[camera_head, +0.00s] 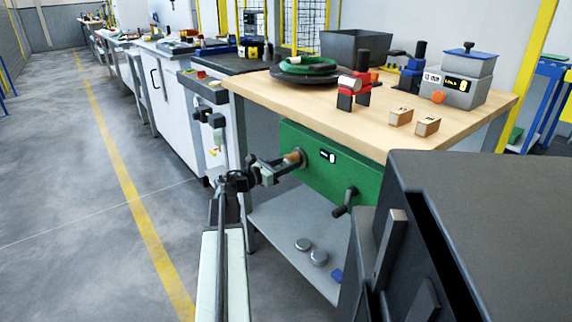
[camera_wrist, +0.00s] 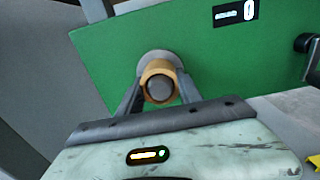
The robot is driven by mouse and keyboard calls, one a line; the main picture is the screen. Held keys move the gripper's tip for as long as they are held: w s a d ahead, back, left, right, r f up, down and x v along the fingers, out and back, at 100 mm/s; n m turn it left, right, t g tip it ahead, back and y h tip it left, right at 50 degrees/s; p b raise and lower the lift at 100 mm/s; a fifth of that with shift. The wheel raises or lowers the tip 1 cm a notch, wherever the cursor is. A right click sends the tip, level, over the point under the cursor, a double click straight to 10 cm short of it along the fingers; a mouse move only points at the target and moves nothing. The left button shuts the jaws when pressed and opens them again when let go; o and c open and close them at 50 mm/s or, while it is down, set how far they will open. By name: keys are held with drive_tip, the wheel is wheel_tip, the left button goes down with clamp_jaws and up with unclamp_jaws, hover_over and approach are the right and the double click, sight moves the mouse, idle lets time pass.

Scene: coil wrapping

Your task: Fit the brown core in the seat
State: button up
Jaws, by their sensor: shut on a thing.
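The brown core (camera_wrist: 147,72) is a short tube with a grey centre in the wrist view. It stands at the front of a grey round seat (camera_wrist: 160,57) on the green panel, which hides most of the seat. My gripper (camera_wrist: 159,92) is shut on the core, with one finger on each side. In the head view my gripper (camera_head: 283,166) reaches the left part of the green panel (camera_head: 325,176), and the brown core (camera_head: 293,157) shows at its tip against the panel. I cannot tell how deep the core sits in the seat.
A dark crank handle (camera_head: 345,202) sticks out of the panel at the right. A counter display (camera_wrist: 236,13) is on the panel. The wooden tabletop (camera_head: 320,108) above holds two small wooden blocks and a green coil (camera_head: 308,65). A dark cabinet (camera_head: 470,230) fills the right front.

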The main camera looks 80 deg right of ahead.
drive_tip(key=o, duration=1.4)
drive_tip(key=shift+o, duration=0.2)
drive_tip(key=v, duration=0.8)
drive_tip(key=shift+s, duration=0.1)
